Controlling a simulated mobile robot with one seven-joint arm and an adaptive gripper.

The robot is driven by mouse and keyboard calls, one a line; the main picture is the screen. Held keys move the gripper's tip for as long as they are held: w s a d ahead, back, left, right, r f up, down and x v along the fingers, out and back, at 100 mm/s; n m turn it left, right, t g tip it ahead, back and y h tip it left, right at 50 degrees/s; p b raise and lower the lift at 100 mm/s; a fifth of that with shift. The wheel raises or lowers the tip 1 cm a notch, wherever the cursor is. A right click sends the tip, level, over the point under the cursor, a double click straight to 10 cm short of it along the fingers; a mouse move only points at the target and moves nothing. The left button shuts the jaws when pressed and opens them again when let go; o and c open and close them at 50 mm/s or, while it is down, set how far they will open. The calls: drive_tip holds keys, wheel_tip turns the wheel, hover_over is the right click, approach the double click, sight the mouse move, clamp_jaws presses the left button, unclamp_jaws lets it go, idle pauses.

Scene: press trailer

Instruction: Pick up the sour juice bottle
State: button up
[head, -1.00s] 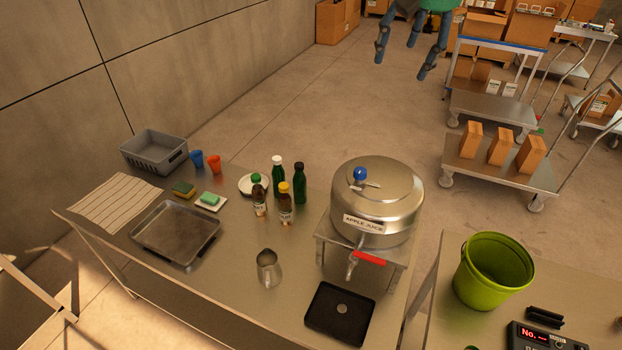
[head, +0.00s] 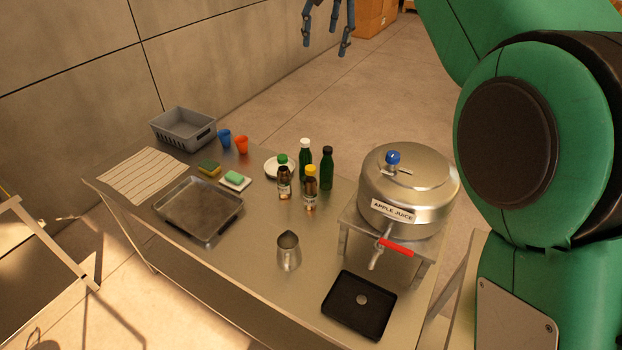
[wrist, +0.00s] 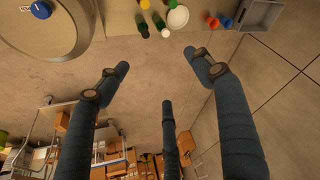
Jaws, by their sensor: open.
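Several bottles stand together on the metal table (head: 255,262). Two are brown with pale labels, one with a green cap (head: 284,180) and one with a yellow cap (head: 311,188). Behind them stand two dark green bottles, one with a white cap (head: 305,162) and one with a black cap (head: 327,170). The labels are too small to read, so I cannot tell which is sour juice. My gripper (head: 326,44) is open and empty, high beyond the table's far edge. In the wrist view its blue fingers (wrist: 157,72) are spread over bare floor, with the bottles at the top edge.
A steel apple juice dispenser (head: 408,190) stands right of the bottles. A black tray (head: 345,312), metal tray (head: 185,205), grey basket (head: 183,130) and cups (head: 241,145) also occupy the table.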

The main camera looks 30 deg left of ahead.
drive_tip(key=a+f, duration=0.1)
drive_tip(key=a, duration=0.2)
hover_over(313, 179)
drive_tip(key=s+d, duration=0.3)
wheel_tip(313, 179, down, 41)
drive_tip(key=shift+w+a, duration=0.2)
drive_tip(key=shift+a, duration=0.05)
drive_tip(key=shift+f, duration=0.1)
drive_tip(key=shift+b+x, duration=0.6)
drive_tip(key=shift+x, duration=3.55)
drive_tip(key=shift+f, duration=0.1)
drive_tip(key=shift+b+x, duration=0.4)
drive_tip(key=shift+x, duration=2.15)
drive_tip(key=shift+s+a, duration=0.2)
